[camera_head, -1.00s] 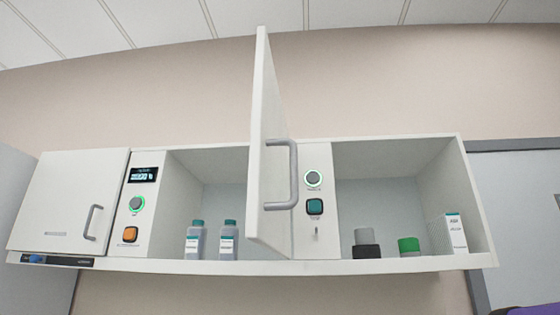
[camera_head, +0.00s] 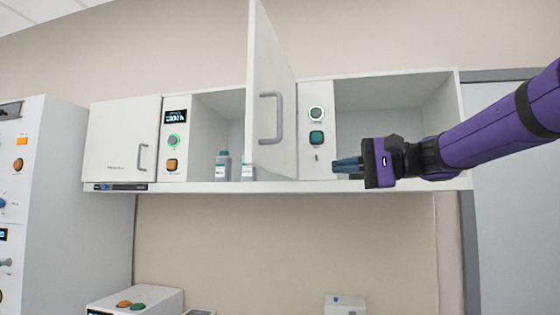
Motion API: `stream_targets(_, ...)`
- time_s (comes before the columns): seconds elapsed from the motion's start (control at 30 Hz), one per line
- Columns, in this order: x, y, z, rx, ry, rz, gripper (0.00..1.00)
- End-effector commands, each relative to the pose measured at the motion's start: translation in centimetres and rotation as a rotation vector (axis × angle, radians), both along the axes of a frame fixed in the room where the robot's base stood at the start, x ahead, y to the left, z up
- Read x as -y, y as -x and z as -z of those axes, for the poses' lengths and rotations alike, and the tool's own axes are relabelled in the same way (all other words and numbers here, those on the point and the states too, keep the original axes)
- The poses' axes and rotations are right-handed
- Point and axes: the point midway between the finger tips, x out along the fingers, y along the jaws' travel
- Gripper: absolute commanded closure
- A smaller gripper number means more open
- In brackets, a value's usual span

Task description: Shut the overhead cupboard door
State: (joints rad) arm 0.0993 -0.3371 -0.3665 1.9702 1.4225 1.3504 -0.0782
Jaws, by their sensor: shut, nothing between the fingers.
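The overhead cupboard door (camera_head: 275,105) is a white panel with a grey bar handle (camera_head: 271,118). It stands swung open, jutting out from the cupboard (camera_head: 330,188) in front of its middle. My gripper (camera_head: 336,165) comes in from the right on my purple arm.
A shut door (camera_head: 125,140) with a handle is at the cupboard's left end. Control panels (camera_head: 173,138) sit between the bays. Bottles (camera_head: 223,166) stand in the left open bay. A tall white machine (camera_head: 60,200) is at left. Low devices (camera_head: 135,300) lie below; the wall between is clear.

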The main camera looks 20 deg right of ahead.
Motion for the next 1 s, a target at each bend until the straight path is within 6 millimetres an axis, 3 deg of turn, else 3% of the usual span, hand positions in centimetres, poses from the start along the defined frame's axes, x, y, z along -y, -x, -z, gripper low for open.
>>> stream_targets(0.13, 0.5, -0.5, -1.1, 0.026, -0.040, 0.005, 1.00)
stream_targets(0.27, -0.4, -1.2, -1.2, 0.025, -0.041, 0.004, 1.00)
stream_targets(0.8, -7.9, -7.1, -1.1, 0.025, -0.039, 0.003, 1.00)
stream_targets(1.0, -9.8, -8.4, -1.1, 0.025, -0.040, 0.004, 1.00)
